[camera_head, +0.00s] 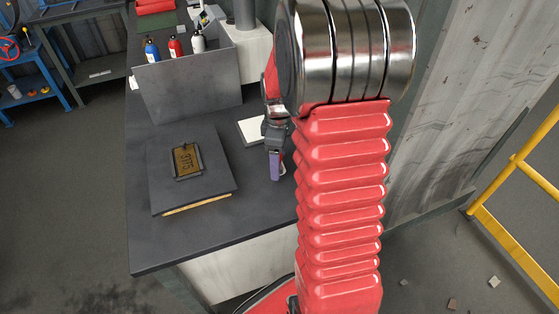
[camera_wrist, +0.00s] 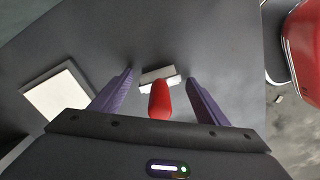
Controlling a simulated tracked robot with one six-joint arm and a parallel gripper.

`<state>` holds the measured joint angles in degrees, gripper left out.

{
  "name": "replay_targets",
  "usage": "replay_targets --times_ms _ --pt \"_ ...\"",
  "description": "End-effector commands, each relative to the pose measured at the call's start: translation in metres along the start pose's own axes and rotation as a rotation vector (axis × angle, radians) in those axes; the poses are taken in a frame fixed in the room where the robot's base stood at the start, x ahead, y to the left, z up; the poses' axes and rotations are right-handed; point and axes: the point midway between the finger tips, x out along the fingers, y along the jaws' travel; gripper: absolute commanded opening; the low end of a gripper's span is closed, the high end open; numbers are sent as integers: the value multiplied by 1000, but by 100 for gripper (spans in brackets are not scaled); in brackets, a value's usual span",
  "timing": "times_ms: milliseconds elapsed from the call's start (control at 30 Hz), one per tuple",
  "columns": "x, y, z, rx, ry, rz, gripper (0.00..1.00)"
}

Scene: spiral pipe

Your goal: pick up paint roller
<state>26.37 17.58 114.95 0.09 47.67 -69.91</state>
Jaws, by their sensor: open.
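The paint roller (camera_wrist: 160,100) shows in the wrist view as a red handle with a pale grey and white head beyond it, over the dark worktop. My gripper (camera_wrist: 161,76) is open, with its two purple fingers on either side of the roller and visible gaps to both. The fingers do not appear to touch it. In the camera_head view my gripper (camera_head: 276,165) points down over the worktop, left of my red arm. The roller is mostly hidden there behind the gripper. I cannot tell the height of the fingertips above the worktop.
The dark worktop (camera_head: 225,232) has a dark slab (camera_head: 165,192) with a small framed plate (camera_head: 186,160) at left. A white pad (camera_head: 248,131) lies behind my gripper. A grey bin wall (camera_head: 190,88) stands at the back, with several bottles behind it. A yellow railing (camera_head: 510,235) is at right.

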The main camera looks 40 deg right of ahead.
Motion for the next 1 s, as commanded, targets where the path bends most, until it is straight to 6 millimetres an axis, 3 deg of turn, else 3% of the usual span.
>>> replay_targets --times_ms 233,800,1000 --pt "0 0 0 0 0 0 69" --pt "0 0 0 1 0 0 29" --pt "-1 0 0 1 0 1 29"
